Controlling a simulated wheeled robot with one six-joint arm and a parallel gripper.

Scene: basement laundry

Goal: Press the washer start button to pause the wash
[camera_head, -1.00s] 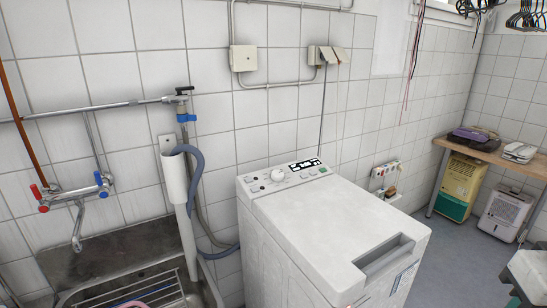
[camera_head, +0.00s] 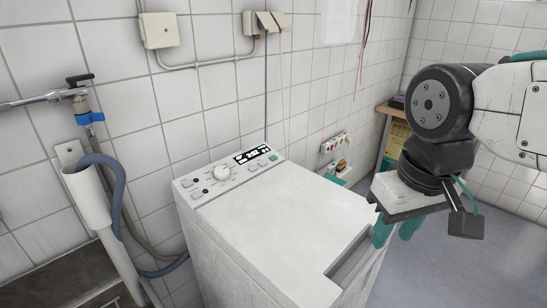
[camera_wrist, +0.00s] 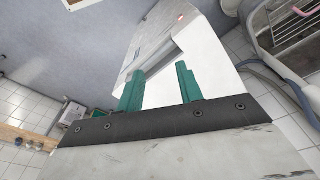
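The white top-loading washer (camera_head: 270,215) stands against the tiled wall in the head view. Its control panel at the back has a round knob (camera_head: 221,173), several small buttons, a lit dark display (camera_head: 252,154) and a green button (camera_head: 273,157) at the right end. Labels are too small to read. My gripper (camera_head: 396,230) is to the right of the washer, by the front handle recess, away from the panel. In the wrist view its two teal fingers (camera_wrist: 160,85) are apart with nothing between them. The washer (camera_wrist: 205,55) also shows there beyond the fingers; the buttons cannot be made out.
A grey drain hose and white standpipe (camera_head: 88,195) are left of the washer, above a sink edge. A wall outlet strip (camera_head: 336,143) is behind its right side. A sink with a rack (camera_wrist: 290,30) shows in the wrist view. The space above the washer lid is clear.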

